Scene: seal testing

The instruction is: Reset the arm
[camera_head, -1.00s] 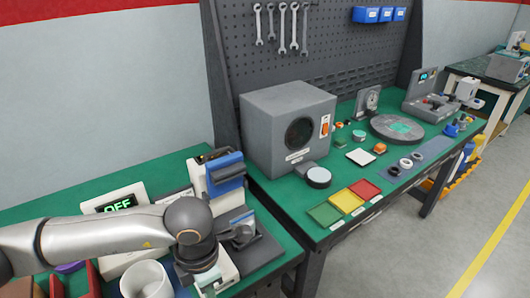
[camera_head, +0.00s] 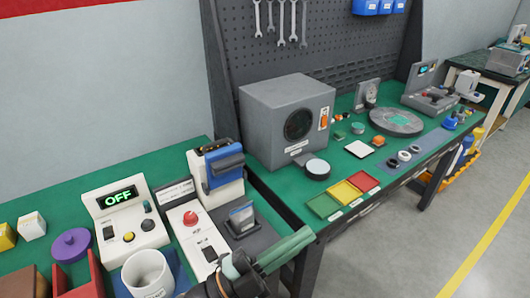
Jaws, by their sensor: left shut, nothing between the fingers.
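My left gripper (camera_head: 296,241) shows at the bottom middle, with its dark wrist at the bottom edge. Its long fingers are together, with nothing seen between them, and point up and right. In the picture they cross the front right corner of the near green bench (camera_head: 165,165), in front of the gap to the second bench. I cannot tell their exact height. My right gripper is out of view.
On the near bench are a control box reading OFF (camera_head: 127,222), a red-button device (camera_head: 196,232), a blue-topped machine (camera_head: 219,172), a white mug (camera_head: 147,274) and a purple disc (camera_head: 71,245). A grey box machine (camera_head: 290,120) and coloured trays (camera_head: 344,194) occupy the second bench.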

